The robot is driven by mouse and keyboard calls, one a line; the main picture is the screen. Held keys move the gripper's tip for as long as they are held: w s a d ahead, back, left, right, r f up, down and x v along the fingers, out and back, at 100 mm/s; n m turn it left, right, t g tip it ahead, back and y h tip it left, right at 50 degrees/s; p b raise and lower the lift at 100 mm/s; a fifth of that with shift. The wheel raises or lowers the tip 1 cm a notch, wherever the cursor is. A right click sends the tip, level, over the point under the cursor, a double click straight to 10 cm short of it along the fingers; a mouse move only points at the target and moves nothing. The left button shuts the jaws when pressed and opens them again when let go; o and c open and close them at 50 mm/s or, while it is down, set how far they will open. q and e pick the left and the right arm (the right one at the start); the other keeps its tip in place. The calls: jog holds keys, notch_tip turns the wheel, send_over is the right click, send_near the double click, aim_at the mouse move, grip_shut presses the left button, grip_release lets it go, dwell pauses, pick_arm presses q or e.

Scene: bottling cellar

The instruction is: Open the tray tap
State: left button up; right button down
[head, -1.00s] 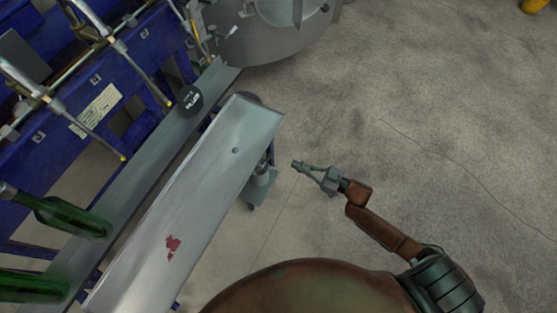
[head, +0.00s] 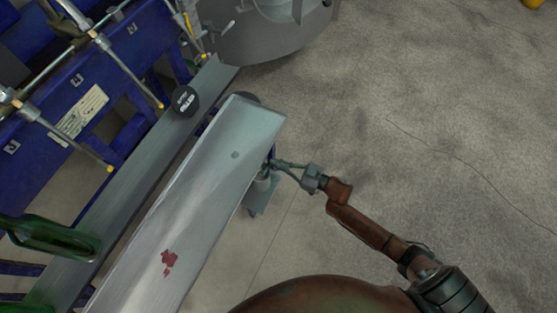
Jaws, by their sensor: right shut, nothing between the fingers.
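The long metal tray (head: 205,190) runs diagonally from the lower left to the centre. My left gripper is out of view.
Left of the tray is a blue filling machine (head: 85,110) with metal spouts and a rail with a black round knob (head: 185,99). Green bottles (head: 50,238) lie at lower left. A large steel vessel (head: 270,35) stands behind.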

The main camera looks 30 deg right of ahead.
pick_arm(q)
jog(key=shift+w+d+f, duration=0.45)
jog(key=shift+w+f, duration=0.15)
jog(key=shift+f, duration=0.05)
pick_arm(e)
jog(key=shift+w+f, duration=0.1)
jog(key=shift+f, duration=0.35)
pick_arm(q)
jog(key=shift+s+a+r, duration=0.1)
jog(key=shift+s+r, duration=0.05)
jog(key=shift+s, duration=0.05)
